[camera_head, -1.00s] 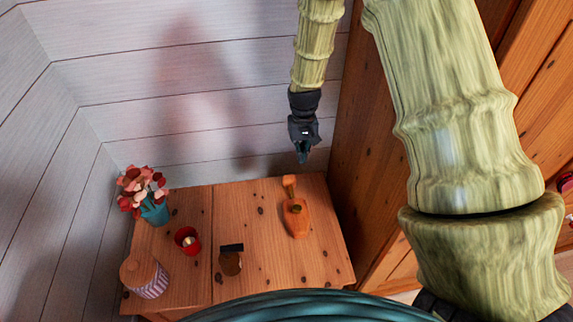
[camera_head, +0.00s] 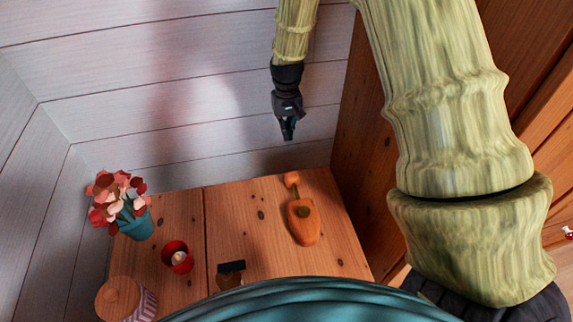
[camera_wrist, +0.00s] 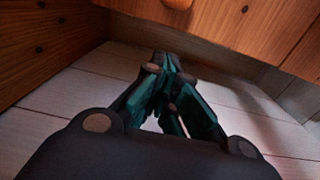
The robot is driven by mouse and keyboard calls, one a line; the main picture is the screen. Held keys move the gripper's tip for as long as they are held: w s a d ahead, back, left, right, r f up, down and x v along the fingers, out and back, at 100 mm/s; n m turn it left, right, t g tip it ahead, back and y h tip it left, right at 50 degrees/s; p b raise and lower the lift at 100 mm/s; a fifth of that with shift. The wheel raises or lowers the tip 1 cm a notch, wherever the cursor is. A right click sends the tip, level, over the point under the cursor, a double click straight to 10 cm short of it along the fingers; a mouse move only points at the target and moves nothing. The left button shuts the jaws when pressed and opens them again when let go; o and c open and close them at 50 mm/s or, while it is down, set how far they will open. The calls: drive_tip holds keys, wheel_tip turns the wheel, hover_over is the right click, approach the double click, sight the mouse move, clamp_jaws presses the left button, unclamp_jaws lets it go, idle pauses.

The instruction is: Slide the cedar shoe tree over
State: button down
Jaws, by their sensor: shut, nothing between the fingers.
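The cedar shoe tree (camera_head: 303,227) is an orange-brown wooden piece with a dark round spot. It lies on the right half of the wooden tabletop (camera_head: 258,254), its narrow knobbed end toward the wall. My gripper (camera_head: 289,136) is above and beyond that knobbed end in the head view, in front of the wall planks, apart from the shoe tree. Its dark teal fingers are shut and empty; they also show together in the wrist view (camera_wrist: 175,72). A rounded orange wooden bit at the top edge of the wrist view is too cut off to identify.
A teal pot of red and pink flowers (camera_head: 137,226), a red candle holder (camera_head: 177,256), a lidded striped jar (camera_head: 120,298) and a dark-topped brown bottle (camera_head: 230,274) stand left of the shoe tree. A wooden panel (camera_head: 357,150) rises at the right. Tabletop around the shoe tree is clear.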

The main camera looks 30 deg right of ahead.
drive_tip(key=shift+s+a+f+b, duration=0.15)
drive_tip(key=shift+s+f+b, duration=0.4)
drive_tip(key=shift+f, duration=1.25)
drive_tip(key=shift+s+a+f+b, duration=0.25)
drive_tip(key=shift+s+f, duration=0.45)
drive_tip(key=shift+f, duration=1.05)
drive_tip(key=shift+s+a+f+b, duration=0.1)
drive_tip(key=shift+s+f+b, duration=0.5)
drive_tip(key=shift+f, duration=1.2)
